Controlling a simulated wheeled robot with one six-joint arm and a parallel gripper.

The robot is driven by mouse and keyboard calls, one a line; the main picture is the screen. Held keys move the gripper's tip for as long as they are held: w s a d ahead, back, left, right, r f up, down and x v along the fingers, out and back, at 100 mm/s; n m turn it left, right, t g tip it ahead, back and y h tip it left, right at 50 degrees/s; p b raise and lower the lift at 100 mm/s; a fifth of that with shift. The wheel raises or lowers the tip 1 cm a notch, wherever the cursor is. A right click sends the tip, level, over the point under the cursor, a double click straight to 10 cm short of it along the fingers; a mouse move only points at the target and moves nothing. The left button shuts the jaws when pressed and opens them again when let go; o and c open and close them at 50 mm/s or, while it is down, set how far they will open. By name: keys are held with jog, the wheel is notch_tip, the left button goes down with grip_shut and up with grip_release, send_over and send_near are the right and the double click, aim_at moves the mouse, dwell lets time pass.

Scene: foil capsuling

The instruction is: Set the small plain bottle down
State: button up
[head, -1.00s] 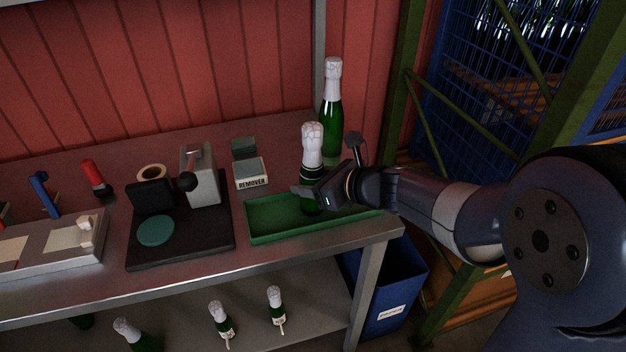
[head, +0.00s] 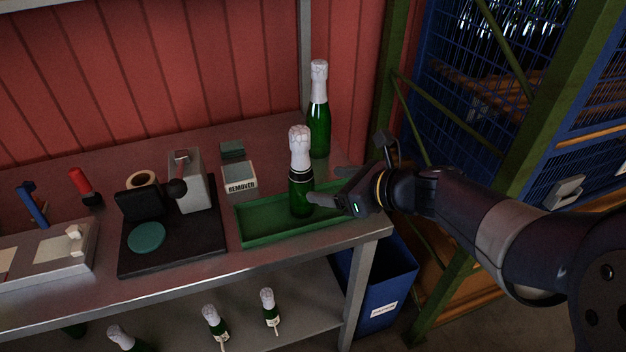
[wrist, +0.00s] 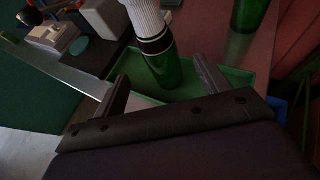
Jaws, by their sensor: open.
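The small plain bottle (head: 301,190), green with a white foil top and a dark band and no label in sight, stands upright in the green tray (head: 262,238). In the wrist view the bottle (wrist: 162,72) stands beyond my open fingers, with tray floor around its base. My gripper (head: 327,186) is open and just to the right of the bottle in the head view. The fingers are apart from it or very near it; I cannot tell if one fingertip still touches. In the wrist view my gripper (wrist: 160,95) shows both fingers spread wide with nothing between their pads.
A taller foiled bottle (head: 318,125) stands behind the tray. A remover box (head: 240,178) and a black press (head: 190,235) stand to the left. A blue bin (head: 385,290) is below right.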

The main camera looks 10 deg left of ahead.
jog(key=shift+v, duration=1.65)
jog(key=shift+c, duration=0.2)
